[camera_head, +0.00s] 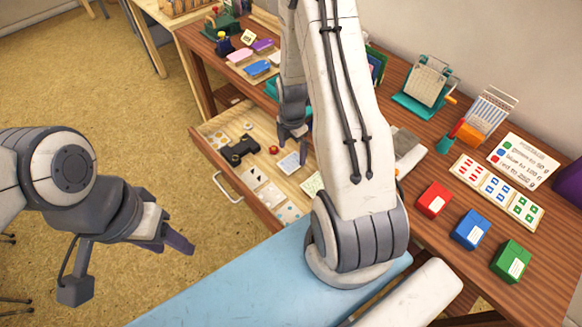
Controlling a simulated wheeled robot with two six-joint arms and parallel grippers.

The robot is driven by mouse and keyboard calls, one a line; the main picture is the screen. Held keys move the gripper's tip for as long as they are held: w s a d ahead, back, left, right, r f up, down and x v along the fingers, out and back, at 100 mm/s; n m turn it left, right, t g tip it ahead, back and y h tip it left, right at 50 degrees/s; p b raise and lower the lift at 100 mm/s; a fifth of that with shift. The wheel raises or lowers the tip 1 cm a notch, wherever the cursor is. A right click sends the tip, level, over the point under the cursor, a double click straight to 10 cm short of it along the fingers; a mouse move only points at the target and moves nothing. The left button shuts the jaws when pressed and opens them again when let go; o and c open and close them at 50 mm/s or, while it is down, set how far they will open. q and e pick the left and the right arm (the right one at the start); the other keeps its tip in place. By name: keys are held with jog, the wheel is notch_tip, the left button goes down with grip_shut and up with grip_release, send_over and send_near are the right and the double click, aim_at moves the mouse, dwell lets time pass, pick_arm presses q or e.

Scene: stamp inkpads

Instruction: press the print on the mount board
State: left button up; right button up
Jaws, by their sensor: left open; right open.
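My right gripper (292,138) is open, pointing down over the pulled-out drawer (268,213). A small pale printed card (289,163) lies in the drawer just below it; I see nothing between the fingers. My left gripper (128,266) is open and empty over the floor at the lower left. Red (433,200), blue (471,230) and green (511,261) boxes stand on the desk at the right. Beige cards with red, blue and green prints (497,190) lie behind them. I cannot tell which piece is the mount board. My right arm hides the desk's middle.
The drawer also holds a black object (240,149), a small red piece (273,150) and several cards. Coloured tags (256,68) lie at the back left.

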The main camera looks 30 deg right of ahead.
aim_at(292, 163)
notch_tip(292, 163, down, 5)
jog(key=b, duration=0.2)
jog(key=shift+b, duration=0.4)
jog(key=shift+r, duration=0.1)
jog(key=c, duration=0.9)
jog(key=shift+o, duration=0.2)
notch_tip(292, 163, up, 7)
jog(key=p, duration=0.6)
jog(key=shift+r+p, duration=0.15)
jog(key=shift+p, duration=0.2)
